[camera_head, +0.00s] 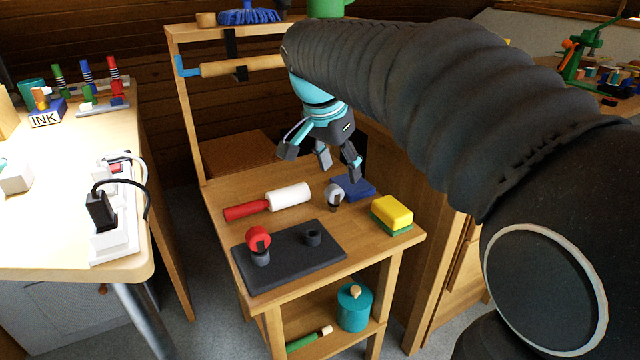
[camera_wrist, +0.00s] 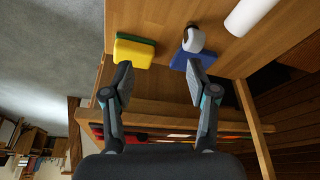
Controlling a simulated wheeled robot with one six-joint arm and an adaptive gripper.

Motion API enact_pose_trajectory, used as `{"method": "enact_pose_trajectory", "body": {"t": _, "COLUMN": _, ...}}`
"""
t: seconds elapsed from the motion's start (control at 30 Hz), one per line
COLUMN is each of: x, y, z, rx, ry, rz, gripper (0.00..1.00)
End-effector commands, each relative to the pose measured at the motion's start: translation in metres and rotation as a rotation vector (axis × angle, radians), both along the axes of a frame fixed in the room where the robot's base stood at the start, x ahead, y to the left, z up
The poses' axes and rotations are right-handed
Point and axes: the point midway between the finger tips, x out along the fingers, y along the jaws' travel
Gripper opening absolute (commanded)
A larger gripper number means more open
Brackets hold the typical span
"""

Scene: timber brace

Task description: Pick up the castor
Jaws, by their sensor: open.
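The castor (camera_head: 335,194), a pale grey wheel on a dark stem, stands on the small wooden table (camera_head: 222,196) beside a flat blue block. It also shows in the wrist view (camera_wrist: 193,39), above the right fingertip. A second castor with a red wheel (camera_head: 258,238) sits in a socket of the dark board (camera_head: 290,265); the board's other socket (camera_head: 312,238) looks empty. My gripper (camera_head: 322,160) is open and empty, above the table and behind the grey castor. In the wrist view my gripper (camera_wrist: 160,84) has its fingers wide apart, with nothing between them.
The blue block (camera_head: 353,187) is close to the castor. A yellow and green sponge (camera_head: 392,213) lies right of it, a white roller with a red handle (camera_head: 268,202) left of it. A teal canister (camera_head: 354,308) stands on the lower shelf. A bright worktop (camera_head: 60,190) is at left.

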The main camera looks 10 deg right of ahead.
Motion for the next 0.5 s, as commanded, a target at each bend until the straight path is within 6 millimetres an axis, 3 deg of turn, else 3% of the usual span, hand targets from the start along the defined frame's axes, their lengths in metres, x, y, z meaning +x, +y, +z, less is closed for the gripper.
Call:
{"method": "enact_pose_trajectory", "body": {"t": 0.03, "x": 0.018, "y": 0.005, "z": -0.002, "rx": -0.01, "ry": 0.002, "rz": -0.059, "gripper": 0.58}}
{"method": "enact_pose_trajectory", "body": {"t": 0.2, "x": 0.056, "y": 0.015, "z": -0.003, "rx": -0.039, "ry": -0.014, "rz": -0.241, "gripper": 0.58}}
{"method": "enact_pose_trajectory", "body": {"t": 0.5, "x": 0.078, "y": 0.018, "z": -0.013, "rx": -0.061, "ry": -0.034, "rz": -0.36, "gripper": 0.58}}
